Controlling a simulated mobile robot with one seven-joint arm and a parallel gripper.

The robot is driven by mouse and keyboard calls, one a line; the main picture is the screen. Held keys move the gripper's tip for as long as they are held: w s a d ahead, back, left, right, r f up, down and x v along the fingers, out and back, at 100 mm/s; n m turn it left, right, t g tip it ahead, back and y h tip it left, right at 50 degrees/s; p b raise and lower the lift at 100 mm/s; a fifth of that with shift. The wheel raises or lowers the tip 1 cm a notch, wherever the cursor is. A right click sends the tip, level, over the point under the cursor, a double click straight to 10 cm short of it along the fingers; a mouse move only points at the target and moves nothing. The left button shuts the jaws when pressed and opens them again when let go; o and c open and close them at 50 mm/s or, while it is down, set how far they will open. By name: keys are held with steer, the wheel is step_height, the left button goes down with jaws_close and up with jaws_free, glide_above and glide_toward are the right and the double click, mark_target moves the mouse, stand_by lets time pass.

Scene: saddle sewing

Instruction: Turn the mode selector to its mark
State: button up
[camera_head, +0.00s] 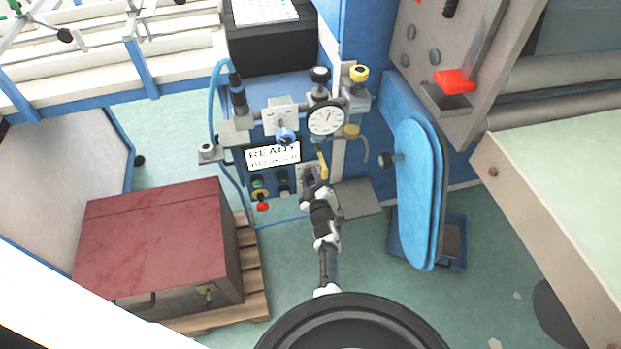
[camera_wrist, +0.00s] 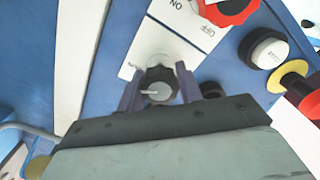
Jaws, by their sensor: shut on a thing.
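The mode selector (camera_wrist: 158,90) is a small dark knob with a grey face and a pale pointer line, on a white plate (camera_wrist: 157,48) on the blue panel. In the wrist view its pointer lies roughly level, toward the left. My gripper (camera_wrist: 158,84) has one purple finger on each side of the knob and is shut on it. In the head view my gripper (camera_head: 311,183) is at the lower right of the machine's front panel and covers the knob. I cannot make out the mark on the plate.
Near the knob are a red ON/OFF switch (camera_wrist: 230,8), a white button (camera_wrist: 267,49) and a red button with a yellow collar (camera_wrist: 293,75). A dial gauge (camera_head: 326,118) sits above. A blue padded board (camera_head: 416,190) stands right.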

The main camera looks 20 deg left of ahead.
steer(key=shift+s+f, duration=0.1)
steer(key=o, duration=1)
steer(key=p+v, duration=0.3)
steer(key=v, duration=1)
steer(key=shift+s+d, duration=0.3)
